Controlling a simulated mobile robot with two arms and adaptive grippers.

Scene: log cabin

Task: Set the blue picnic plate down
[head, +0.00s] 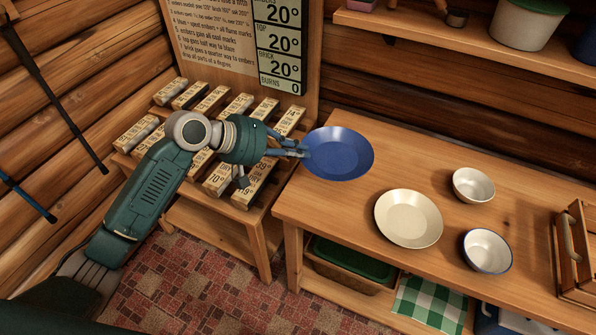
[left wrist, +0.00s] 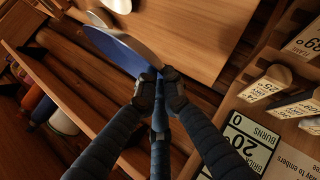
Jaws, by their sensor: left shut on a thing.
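The blue picnic plate (head: 340,155) is at the left back end of the wooden table (head: 300,205), its hollow side facing up. My left gripper (head: 304,150) is shut on the plate's left rim. In the left wrist view the plate (left wrist: 116,52) shows nearly edge-on, with the fingertips (left wrist: 158,80) pinching its near rim. I cannot tell whether its underside touches the table. My right gripper is not in view.
A cream plate (head: 408,219) and two bowls (head: 473,185) (head: 487,251) stand to the right, with a wooden crate (head: 576,250) beyond. Left of the table is a low stand (head: 258,240) with labelled blocks. A shelf (head: 450,35) hangs above. Bare tabletop lies in front of the blue plate.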

